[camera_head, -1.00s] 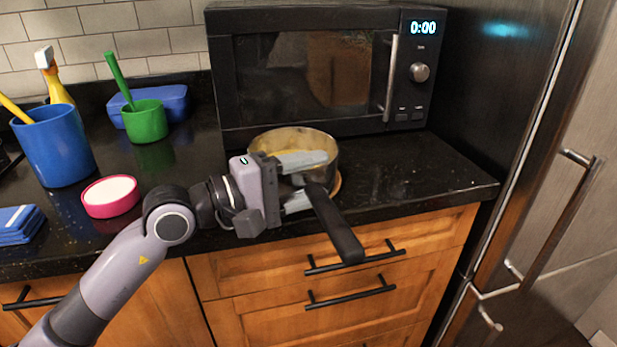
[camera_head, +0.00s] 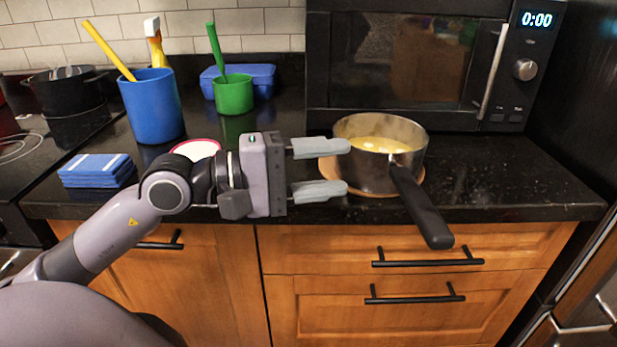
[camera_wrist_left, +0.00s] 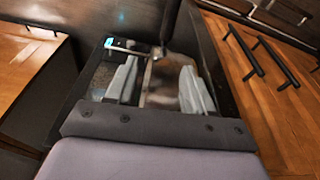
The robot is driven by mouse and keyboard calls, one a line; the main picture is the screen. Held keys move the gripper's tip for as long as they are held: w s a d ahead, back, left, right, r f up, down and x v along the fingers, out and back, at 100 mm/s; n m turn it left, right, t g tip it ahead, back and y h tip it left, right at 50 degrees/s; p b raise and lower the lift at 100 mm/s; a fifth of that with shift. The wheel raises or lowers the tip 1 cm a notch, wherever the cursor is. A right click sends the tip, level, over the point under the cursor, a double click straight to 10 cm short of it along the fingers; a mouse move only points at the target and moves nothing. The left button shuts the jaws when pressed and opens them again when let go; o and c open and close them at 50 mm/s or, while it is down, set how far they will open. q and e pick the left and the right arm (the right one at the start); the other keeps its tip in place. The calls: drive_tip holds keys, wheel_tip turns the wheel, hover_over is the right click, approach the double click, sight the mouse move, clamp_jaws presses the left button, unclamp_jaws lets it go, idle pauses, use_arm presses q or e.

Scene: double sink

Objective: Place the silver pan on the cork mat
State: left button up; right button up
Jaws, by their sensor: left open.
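The silver pan (camera_head: 365,172) stands upright on the round cork mat (camera_head: 328,170) on the black counter, in front of the microwave. Yellow contents show inside it. Its black handle (camera_head: 422,208) points forward and right, past the counter edge. The mat's rim shows at the pan's left and front; the rest is hidden under the pan. My left gripper (camera_head: 346,167) is open and empty, just left of the pan, its fingers pointing right towards it. In the left wrist view the open fingers (camera_wrist_left: 160,85) show, with a blurred surface between them. My right gripper is not in view.
The microwave (camera_head: 400,60) stands behind the pan. A blue cup (camera_head: 152,108), a green cup (camera_head: 234,95), a blue box (camera_head: 262,78), a pink-rimmed dish (camera_head: 197,148) and blue sponges (camera_head: 97,172) are left. The counter right of the pan (camera_head: 510,180) is clear.

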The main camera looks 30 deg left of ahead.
use_arm(q)
drive_tip(key=shift+b+v, duration=0.4)
drive_tip(key=shift+v, duration=0.75)
